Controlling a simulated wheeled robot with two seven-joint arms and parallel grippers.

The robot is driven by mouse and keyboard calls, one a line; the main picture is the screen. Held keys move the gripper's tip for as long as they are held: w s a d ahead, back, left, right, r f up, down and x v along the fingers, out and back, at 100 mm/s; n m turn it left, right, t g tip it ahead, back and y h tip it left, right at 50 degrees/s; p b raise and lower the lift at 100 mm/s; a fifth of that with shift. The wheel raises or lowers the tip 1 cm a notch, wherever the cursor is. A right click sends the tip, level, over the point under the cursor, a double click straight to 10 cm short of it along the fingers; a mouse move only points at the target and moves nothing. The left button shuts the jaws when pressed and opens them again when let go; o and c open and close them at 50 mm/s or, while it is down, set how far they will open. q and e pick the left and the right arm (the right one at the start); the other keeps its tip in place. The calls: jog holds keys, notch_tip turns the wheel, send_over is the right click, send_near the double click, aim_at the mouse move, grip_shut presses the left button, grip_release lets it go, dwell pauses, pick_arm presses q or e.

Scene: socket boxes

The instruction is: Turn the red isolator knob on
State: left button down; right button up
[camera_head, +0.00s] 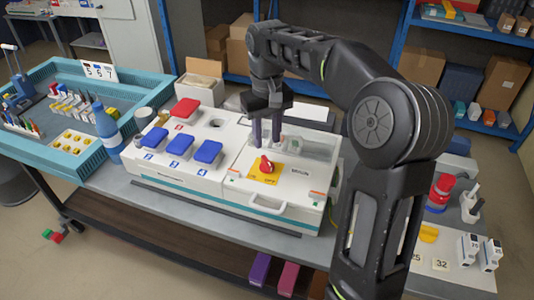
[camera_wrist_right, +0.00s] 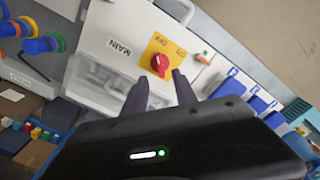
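The red isolator knob (camera_head: 267,164) sits on a yellow plate (camera_head: 257,176) on the right part of a white box (camera_head: 240,190), beside a label reading MAIN. It also shows in the right wrist view (camera_wrist_right: 160,63), where OFF is legible on the plate. The knob's exact setting is hard to tell. My right gripper (camera_head: 266,146) is above the knob, fingers pointing down and apart with nothing between them. In the right wrist view its two fingertips (camera_wrist_right: 160,78) lie on either side of the line to the knob, seemingly short of it. My left gripper is not in view.
Blue covers (camera_head: 180,145) and a red cover (camera_head: 185,108) are on the box's left part. A clear panel (camera_head: 310,147) lies behind the knob, a white handle (camera_head: 283,208) in front. A blue bottle (camera_head: 107,130) and teal tray (camera_head: 90,160) stand left.

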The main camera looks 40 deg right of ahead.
aim_at(267, 161)
jog(key=shift+d+f, duration=0.1)
jog(key=shift+f, duration=0.45)
notch_tip(267, 161, down, 7)
jog(key=shift+p, duration=0.4)
grip_shut()
